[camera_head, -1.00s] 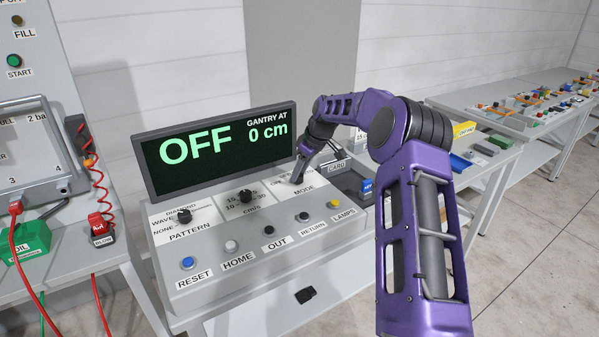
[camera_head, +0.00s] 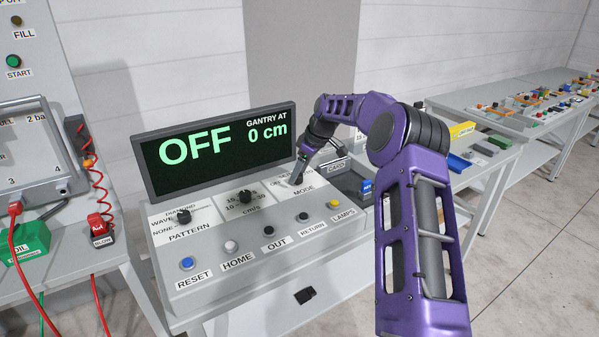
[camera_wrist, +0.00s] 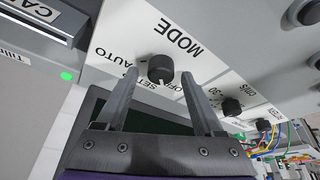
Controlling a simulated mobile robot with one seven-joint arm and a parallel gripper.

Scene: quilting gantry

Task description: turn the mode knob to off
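The mode knob (camera_wrist: 160,69) is a round black knob on the white label plate, with SET, AUTO and part of OFF readable beside it in the wrist view. Which label it points to is hard to tell. My gripper (camera_wrist: 160,73) is open, with one finger on each side of the knob and a visible gap to both. In the head view my gripper (camera_head: 296,180) reaches down to the MODE area and hides the knob. The display (camera_head: 220,148) reads OFF and GANTRY AT 0 cm.
The pattern knob (camera_head: 183,216) and the cm/s knob (camera_head: 245,196) stand left of MODE. A row of buttons, including blue RESET (camera_head: 186,263) and yellow LAMPS (camera_head: 334,204), lies in front. A card slot (camera_head: 337,168) is to the right.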

